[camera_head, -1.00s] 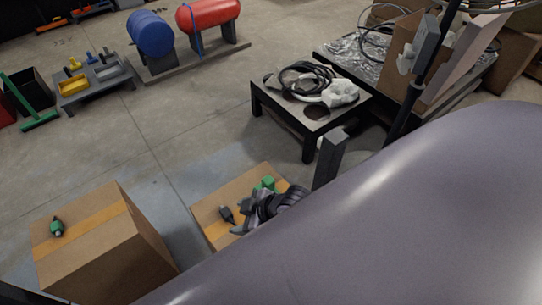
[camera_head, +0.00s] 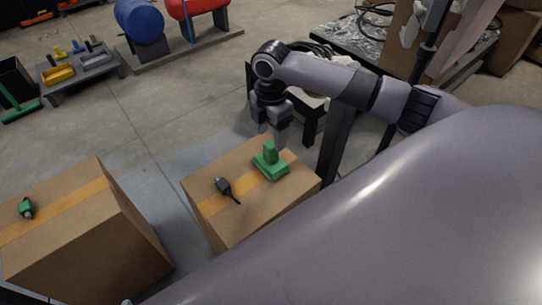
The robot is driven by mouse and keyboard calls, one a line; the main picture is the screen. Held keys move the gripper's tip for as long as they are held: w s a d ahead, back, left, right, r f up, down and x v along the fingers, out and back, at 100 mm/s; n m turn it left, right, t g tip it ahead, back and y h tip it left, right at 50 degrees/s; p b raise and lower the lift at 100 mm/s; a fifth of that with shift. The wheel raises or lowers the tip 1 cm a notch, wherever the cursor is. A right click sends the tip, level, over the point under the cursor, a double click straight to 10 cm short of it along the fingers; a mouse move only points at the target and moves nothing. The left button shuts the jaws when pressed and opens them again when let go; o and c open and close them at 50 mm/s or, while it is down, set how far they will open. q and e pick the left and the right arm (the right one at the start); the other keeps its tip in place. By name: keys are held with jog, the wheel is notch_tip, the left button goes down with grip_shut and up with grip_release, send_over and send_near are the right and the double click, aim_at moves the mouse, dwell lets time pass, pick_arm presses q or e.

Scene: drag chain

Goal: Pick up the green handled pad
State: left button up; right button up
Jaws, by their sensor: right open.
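The green handled pad (camera_head: 270,163) sits on the right cardboard box (camera_head: 225,222), near its far right part, with its handle pointing up. My right gripper (camera_head: 271,142) hangs above the pad, fingers pointing down and apart. The fingertips are close to the top of the handle; whether they touch it I cannot tell. The gripper is empty. My left gripper is not in view.
A black cable connector (camera_head: 225,187) lies on the same box, left of the pad. A second cardboard box (camera_head: 110,225) at left bears a small green and black item (camera_head: 26,208). Open floor lies beyond the boxes.

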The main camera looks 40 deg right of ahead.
aim_at(271, 144)
jog(key=f+b, duration=0.1)
jog(key=f, duration=0.3)
jog(key=f+b, duration=0.1)
jog(key=f, duration=0.1)
jog(key=shift+s+a+f+b, duration=0.2)
jog(key=shift+s+f+b, duration=0.05)
jog(key=shift+f+b, duration=0.1)
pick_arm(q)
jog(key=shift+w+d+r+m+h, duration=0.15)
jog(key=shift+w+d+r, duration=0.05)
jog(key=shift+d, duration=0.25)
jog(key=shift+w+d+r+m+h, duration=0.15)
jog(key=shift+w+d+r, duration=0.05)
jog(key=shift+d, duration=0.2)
